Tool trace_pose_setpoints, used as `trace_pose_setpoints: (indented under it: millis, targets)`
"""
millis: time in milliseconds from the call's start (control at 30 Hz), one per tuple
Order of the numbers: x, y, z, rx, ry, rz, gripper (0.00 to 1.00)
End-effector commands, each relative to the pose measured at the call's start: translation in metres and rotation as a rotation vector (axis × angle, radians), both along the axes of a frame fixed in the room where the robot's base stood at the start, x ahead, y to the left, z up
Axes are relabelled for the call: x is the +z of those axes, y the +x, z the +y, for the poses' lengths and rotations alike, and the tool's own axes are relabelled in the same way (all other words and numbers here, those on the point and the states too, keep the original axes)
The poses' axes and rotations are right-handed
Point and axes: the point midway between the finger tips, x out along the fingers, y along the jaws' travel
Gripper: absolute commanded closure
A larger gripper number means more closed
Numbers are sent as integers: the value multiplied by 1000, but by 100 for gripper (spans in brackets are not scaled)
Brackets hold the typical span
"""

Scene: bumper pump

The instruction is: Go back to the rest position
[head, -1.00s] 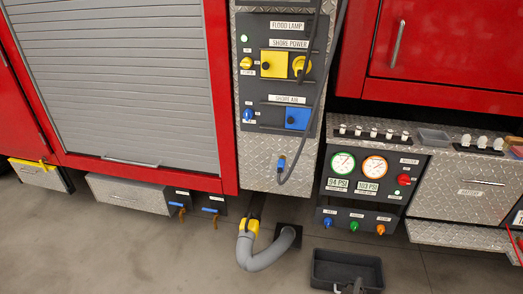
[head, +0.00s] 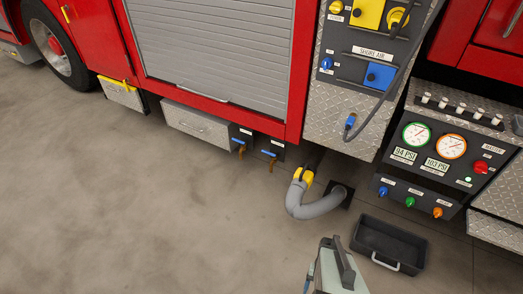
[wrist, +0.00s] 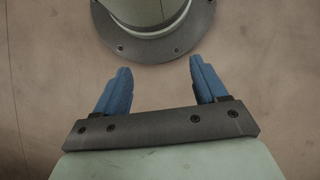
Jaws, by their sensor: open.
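My gripper (wrist: 158,75) shows in the wrist view with its two blue fingers spread wide apart. Nothing is between the fingers. They point toward the round bolted foot of my own body, over a plain brownish floor. I cannot tell from this view how large the gap to it is.
A red fire truck fills the back, with a shore air panel (head: 367,70), a gauge panel (head: 430,155) and blue-handled valves. A grey hose (head: 318,207) bends to the floor. A black tray (head: 390,243) lies right of it. The floor (head: 130,210) at left is clear.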

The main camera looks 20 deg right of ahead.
Motion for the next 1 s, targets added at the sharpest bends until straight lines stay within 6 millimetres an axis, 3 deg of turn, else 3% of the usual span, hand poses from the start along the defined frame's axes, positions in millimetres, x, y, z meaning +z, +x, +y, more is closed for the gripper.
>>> trace_pose_setpoints:
  millis: [100,500,1000]
  targets:
    - [11,-2,23,76,4,5,28]
    - [25,-4,81,321,10,21,28]
    - [24,-3,131,567,10,31,28]
